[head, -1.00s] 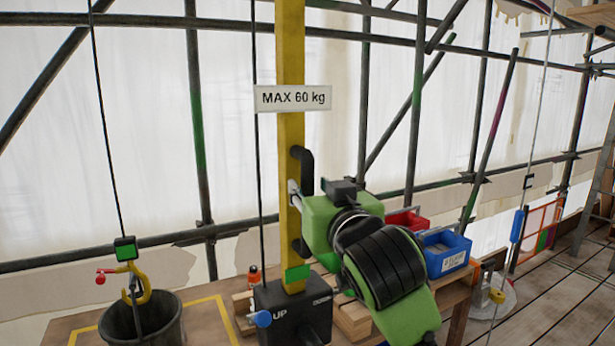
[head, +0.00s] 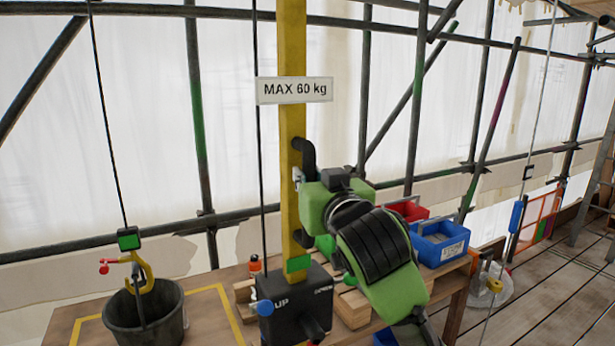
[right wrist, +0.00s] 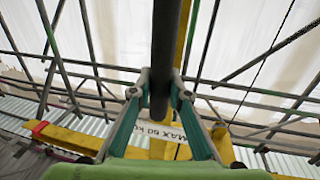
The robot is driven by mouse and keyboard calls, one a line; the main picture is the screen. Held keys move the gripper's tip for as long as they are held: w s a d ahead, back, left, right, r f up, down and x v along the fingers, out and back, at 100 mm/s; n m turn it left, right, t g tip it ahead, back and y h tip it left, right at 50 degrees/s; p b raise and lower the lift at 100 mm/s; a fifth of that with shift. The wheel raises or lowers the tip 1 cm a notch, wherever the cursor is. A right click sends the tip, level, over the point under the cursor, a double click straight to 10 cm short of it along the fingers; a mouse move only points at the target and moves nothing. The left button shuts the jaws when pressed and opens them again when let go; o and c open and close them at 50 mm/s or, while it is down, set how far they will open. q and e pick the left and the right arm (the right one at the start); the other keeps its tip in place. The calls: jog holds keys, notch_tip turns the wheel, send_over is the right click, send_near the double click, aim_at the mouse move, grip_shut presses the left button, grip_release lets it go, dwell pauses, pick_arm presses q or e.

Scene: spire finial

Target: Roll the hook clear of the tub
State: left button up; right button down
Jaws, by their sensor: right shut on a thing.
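In the right wrist view my fingers (right wrist: 159,92) are closed around the dark bar (right wrist: 165,45). My left gripper is out of view.
A "MAX 60 kg" sign (head: 294,90) is on the post. Blue (head: 440,246) and red (head: 405,208) bins stand to the right on the wooden table (head: 205,312). Scaffold poles stand behind.

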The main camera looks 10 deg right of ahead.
jog(key=w+d+p, duration=0.1)
jog(key=w+d, duration=0.1)
jog(key=d, duration=0.8)
jog(key=w+d+p, duration=0.1)
jog(key=w+d, duration=0.2)
jog(key=d, duration=0.7)
jog(key=shift+w+d, duration=0.15)
jog(key=shift+w, duration=0.05)
jog(key=c, duration=1.9)
grip_release()
jog(key=shift+d, duration=0.1)
jog(key=s, duration=1.2)
jog(key=shift+d, duration=0.35)
